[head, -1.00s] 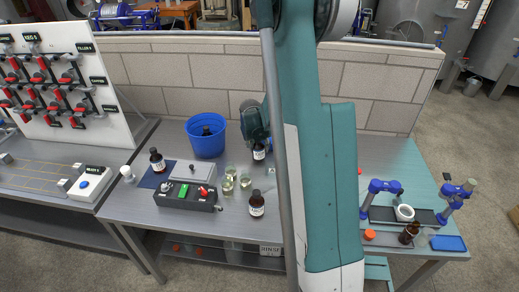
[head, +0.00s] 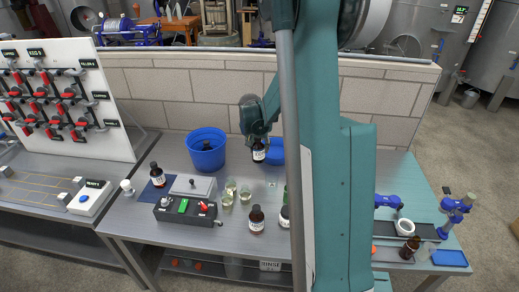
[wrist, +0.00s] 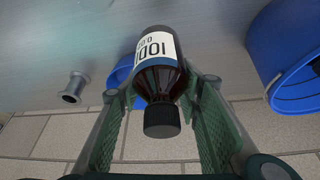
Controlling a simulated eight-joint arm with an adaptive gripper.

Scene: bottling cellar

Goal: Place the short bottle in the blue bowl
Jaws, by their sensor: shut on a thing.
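My gripper (head: 259,139) is shut on a small brown bottle (head: 259,154) with a white label and black cap. In the wrist view this bottle (wrist: 160,78) sits between the two green fingers (wrist: 160,110), its cap toward the camera. The blue bowl (head: 276,152) shows just right of the held bottle in the head view, partly hidden by my arm. In the wrist view the bowl (wrist: 122,70) is mostly hidden behind the bottle and left finger. I cannot tell the height of the bottle above the table.
A blue bucket (head: 206,160) with a dark bottle inside stands left of my gripper. Brown bottles (head: 256,220) (head: 157,175), glass beakers (head: 245,195) and a control box (head: 186,208) stand nearer. A brick wall (head: 180,95) runs behind. My arm hides the table's middle right.

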